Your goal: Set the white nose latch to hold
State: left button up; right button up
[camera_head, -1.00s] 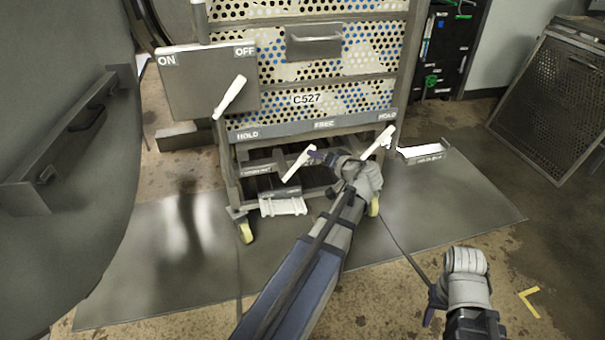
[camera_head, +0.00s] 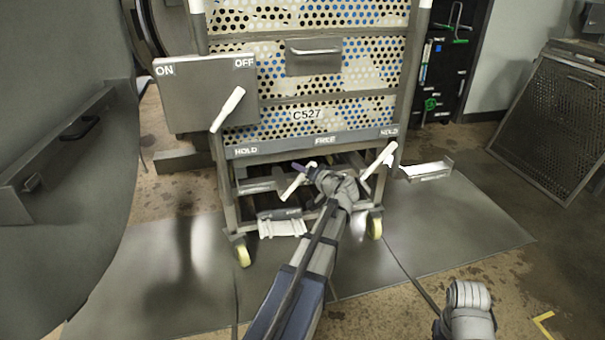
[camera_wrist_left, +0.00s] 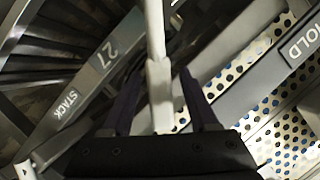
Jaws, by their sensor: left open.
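Two white levers hang below the cart's grey bar marked HOLD, FREE, HOLD (camera_head: 318,142). The left white lever (camera_head: 291,187) is tilted, its upper end leaning right, below the span between the left HOLD and FREE. The right white lever (camera_head: 379,161) is near the right HOLD. I cannot tell by label which is the nose latch. My left gripper (camera_head: 309,178) is at the left lever. In the left wrist view a white lever (camera_wrist_left: 159,85) stands between the two open dark fingers (camera_wrist_left: 160,105); contact is unclear. My right gripper (camera_head: 468,296) is low at the right, its fingers hidden.
A grey ON/OFF box (camera_head: 205,98) with its own white lever (camera_head: 228,109) is on the left. The perforated cart (camera_head: 307,85) stands on yellow-wheeled casters. A large grey curved body (camera_head: 60,110) fills the left side. Floor at right is clear before a leaning mesh panel (camera_head: 560,120).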

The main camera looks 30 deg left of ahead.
pick_arm(q)
jog(key=shift+w+a+f, duration=0.2)
jog(key=shift+a, duration=0.3)
grip_shut()
dwell(1.2)
